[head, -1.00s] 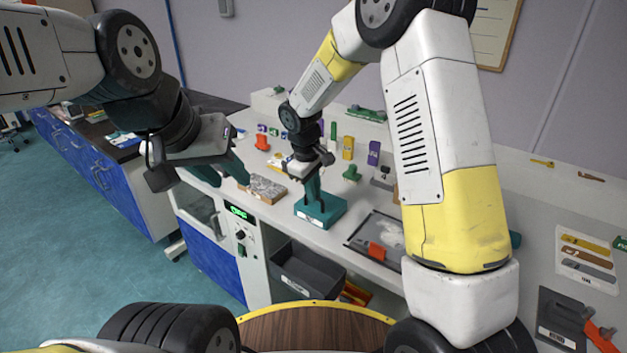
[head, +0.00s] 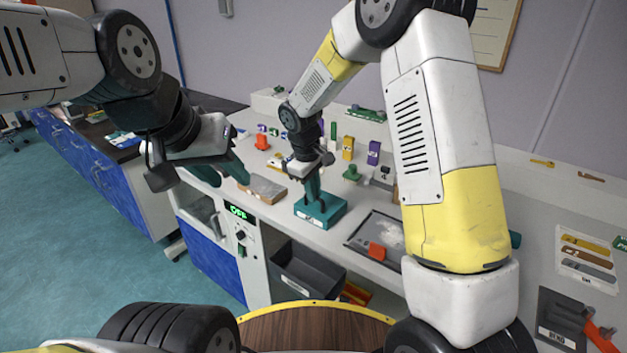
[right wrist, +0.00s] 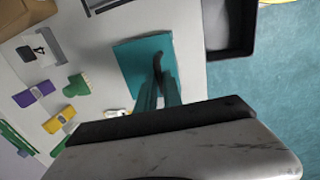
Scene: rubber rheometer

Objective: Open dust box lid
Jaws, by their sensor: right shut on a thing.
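A teal box (head: 328,212) with a small pale label on its front sits on the white bench; I take it to be the dust box. The label is too small to read. My right gripper (head: 315,197) points down onto its top. In the right wrist view, the teal fingers (right wrist: 159,84) are shut on a dark, narrow handle (right wrist: 158,64) on the teal top (right wrist: 132,62). The lid looks flat and closed, with no visible gap. My left gripper (head: 222,172) hangs empty over the bench's left front edge, its fingers apart.
A brown-grey block (head: 262,188) lies left of the teal box. Small coloured pieces stand behind. A dark grey bin (head: 305,277) is below the bench front.

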